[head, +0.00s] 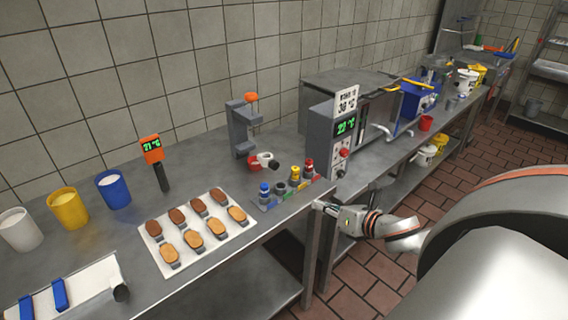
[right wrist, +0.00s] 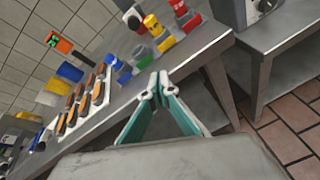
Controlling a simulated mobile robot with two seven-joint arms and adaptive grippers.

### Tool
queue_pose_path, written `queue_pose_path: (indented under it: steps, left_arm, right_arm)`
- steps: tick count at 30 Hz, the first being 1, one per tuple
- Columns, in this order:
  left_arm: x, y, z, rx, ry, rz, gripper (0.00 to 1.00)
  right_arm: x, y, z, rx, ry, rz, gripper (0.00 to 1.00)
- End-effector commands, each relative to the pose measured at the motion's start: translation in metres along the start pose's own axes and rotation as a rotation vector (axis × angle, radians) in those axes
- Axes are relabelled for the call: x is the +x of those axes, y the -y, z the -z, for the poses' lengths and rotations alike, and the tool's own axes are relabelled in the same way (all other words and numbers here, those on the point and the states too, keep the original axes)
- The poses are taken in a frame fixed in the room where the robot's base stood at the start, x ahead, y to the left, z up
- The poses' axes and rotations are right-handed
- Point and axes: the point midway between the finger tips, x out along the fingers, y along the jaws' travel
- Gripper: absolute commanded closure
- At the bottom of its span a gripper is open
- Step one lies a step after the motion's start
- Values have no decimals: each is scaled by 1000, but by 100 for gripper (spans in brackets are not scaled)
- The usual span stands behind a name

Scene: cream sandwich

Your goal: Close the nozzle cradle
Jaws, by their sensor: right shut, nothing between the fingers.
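A grey stand with an orange knob on top (head: 241,130) rises from the steel table near the wall. At its foot is a small red and white holder with a dark end (head: 263,162), which looks like the nozzle cradle. I cannot tell whether it is open or closed. Part of it seems to show at the top edge of the right wrist view (right wrist: 132,18). My right gripper (head: 318,205) is shut and empty, beside the table's front edge. Its teal fingers meet at the tips in the right wrist view (right wrist: 156,88). My left gripper is not in view.
Several nozzles with coloured tops stand in a rack (head: 288,194) between my right gripper and the cradle. A white tray of biscuits (head: 196,235) lies left of them. A grey machine with a display (head: 335,140) stands to the right.

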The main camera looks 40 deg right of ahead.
Motion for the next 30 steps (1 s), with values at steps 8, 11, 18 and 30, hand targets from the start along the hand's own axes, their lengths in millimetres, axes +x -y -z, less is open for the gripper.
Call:
queue_pose_path:
  steps: [8,11,18,30]
  left_arm:
    - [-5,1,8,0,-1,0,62]
    - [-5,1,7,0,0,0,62]
    - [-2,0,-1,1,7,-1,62]
    - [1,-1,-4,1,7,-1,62]
  right_arm:
    - [1,-28,-67,-437,55,-43,100]
    - [4,-29,-69,-454,59,-44,100]
    - [22,-30,-70,-451,61,-44,100]
    - [59,-32,-71,-446,60,-43,100]
